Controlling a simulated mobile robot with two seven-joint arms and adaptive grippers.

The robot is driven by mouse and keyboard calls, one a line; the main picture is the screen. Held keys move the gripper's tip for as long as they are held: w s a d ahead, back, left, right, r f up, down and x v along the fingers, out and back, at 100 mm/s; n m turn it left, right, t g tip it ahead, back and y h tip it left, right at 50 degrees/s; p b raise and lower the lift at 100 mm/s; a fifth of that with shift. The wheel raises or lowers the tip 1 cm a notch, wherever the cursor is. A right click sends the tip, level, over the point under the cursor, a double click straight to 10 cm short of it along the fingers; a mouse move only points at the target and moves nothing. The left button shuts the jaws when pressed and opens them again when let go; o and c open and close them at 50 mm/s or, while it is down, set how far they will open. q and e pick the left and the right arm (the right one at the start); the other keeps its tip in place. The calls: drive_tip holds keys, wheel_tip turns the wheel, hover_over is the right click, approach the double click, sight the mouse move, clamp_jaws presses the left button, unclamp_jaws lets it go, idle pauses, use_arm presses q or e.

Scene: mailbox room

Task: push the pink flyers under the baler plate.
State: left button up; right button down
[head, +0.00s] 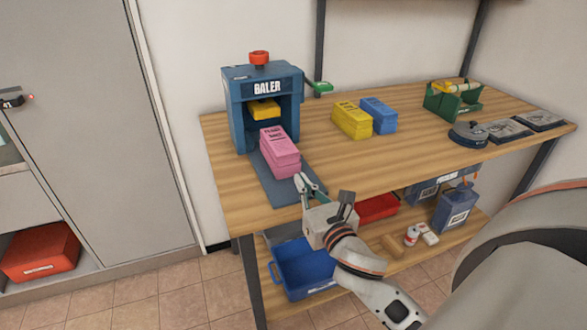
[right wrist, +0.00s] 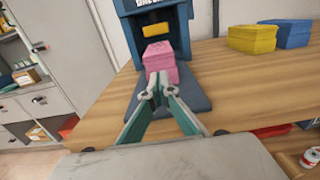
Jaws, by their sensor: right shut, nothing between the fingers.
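The pink flyers (head: 279,150) form a stacked block on the grey feed mat (head: 283,188), at the front of the blue baler's opening. They also show in the right wrist view (right wrist: 160,58). The baler (head: 236,115) has a yellow plate (head: 264,109) raised inside, above and behind the flyers. My right gripper (head: 301,180) is shut and empty, its tips pointing at the near face of the flyers. In the right wrist view the fingertips (right wrist: 159,83) are close to that face; I cannot tell whether they touch it.
A yellow stack (head: 351,120) and a blue stack (head: 379,115) stand right of the baler on the wooden table (head: 400,150). A green lever (head: 322,88) sticks out at the baler's right. A green box (head: 453,102) stands farther right. A blue bin (head: 300,268) sits below.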

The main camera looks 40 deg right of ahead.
sight(289, 162)
drive_tip(key=x, duration=0.5)
drive_tip(key=shift+w, duration=0.1)
drive_tip(key=shift+w+d, duration=0.1)
drive_tip(key=shift+w, duration=0.3)
use_arm(q)
drive_tip(key=shift+w+a+r, duration=0.2)
drive_tip(key=shift+w+r, duration=0.15)
drive_tip(key=shift+w, duration=0.1)
